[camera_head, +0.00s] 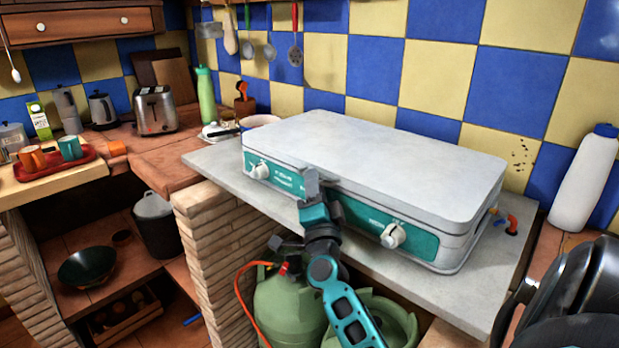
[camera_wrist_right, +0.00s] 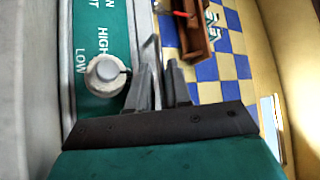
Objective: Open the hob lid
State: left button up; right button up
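The hob has a pale grey lid (camera_head: 370,150) lying flat and closed on its body. Its teal front panel (camera_head: 365,222) carries two white knobs; one knob (camera_wrist_right: 107,75) shows close by in the right wrist view. My right gripper (camera_head: 320,192) is at the hob's front, just below the lid's front edge and between the knobs. In the right wrist view its two fingers (camera_wrist_right: 163,85) stand apart with a narrow gap. A thin pale strip shows by the left finger; I cannot tell whether the fingers touch the lid. My left gripper is not in view.
The hob stands on a grey slab (camera_head: 225,165). Green gas bottles (camera_head: 290,305) are below. Black pans (camera_head: 570,290) stand at the right front, with a white bottle (camera_head: 588,180) behind. A tiled wall rises behind the hob; utensils (camera_head: 295,50) hang there.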

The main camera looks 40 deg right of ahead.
dwell(0.3)
grip_shut()
dwell(0.3)
